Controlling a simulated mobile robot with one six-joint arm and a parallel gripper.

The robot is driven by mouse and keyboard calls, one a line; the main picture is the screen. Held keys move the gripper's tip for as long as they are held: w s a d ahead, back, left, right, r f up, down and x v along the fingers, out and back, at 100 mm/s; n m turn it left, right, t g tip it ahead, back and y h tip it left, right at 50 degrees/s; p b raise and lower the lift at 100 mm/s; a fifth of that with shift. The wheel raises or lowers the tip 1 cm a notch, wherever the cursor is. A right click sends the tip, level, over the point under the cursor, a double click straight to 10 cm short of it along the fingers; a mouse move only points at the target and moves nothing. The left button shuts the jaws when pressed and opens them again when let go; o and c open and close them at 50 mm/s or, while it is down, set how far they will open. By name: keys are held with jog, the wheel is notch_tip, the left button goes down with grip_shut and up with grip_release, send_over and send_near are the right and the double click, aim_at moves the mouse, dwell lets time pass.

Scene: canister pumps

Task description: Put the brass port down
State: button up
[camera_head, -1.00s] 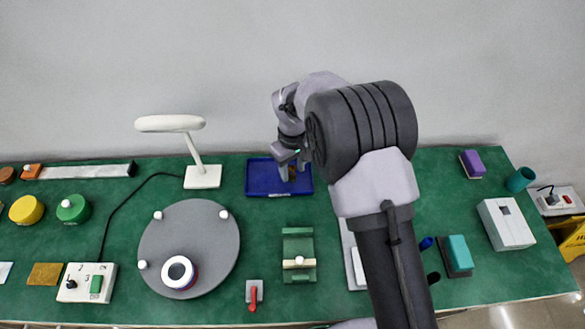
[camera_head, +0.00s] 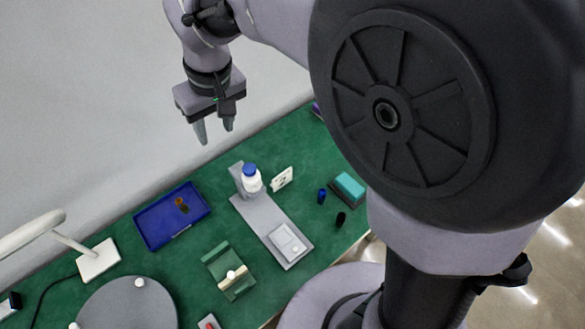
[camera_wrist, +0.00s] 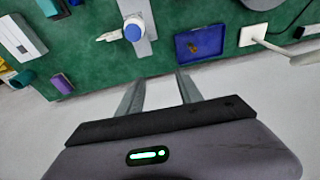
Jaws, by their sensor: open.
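The brass port (camera_head: 181,204) lies in the blue tray (camera_head: 157,240), near the tray's upper right part in the head view. The port also shows as a small brown piece in the wrist view (camera_wrist: 191,46), inside the blue tray (camera_wrist: 207,31). My gripper (camera_head: 214,133) is raised above and beyond the table's back edge, apart from the tray. Its two fingers are spread with nothing between them, and they show against the pale wall in the wrist view (camera_wrist: 160,80).
A grey stand with a white, blue-capped bottle (camera_head: 251,180) is right of the tray. A green fixture (camera_head: 231,272) and a grey turntable (camera_head: 128,306) are in front. A white lamp (camera_head: 98,260) stands to the left. A teal-topped block (camera_head: 348,187) is at right.

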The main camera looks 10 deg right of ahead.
jog(key=s+d+r+m+t, duration=0.2)
jog(key=s+d+r+m, duration=0.35)
jog(key=s+d, duration=0.35)
jog(key=s+d+f+m+t, duration=0.1)
jog(key=s+d+m+t, duration=0.1)
jog(key=s+d+m, duration=0.2)
jog(key=s+d, duration=0.3)
jog(key=s, duration=0.1)
jog(key=shift+s+d+f+m, duration=0.2)
jog(key=shift+s+m, duration=0.15)
jog(key=shift+s, duration=0.05)
notch_tip(320, 180, down, 5)
jog(key=b, duration=0.4)
jog(key=shift+r, duration=0.2)
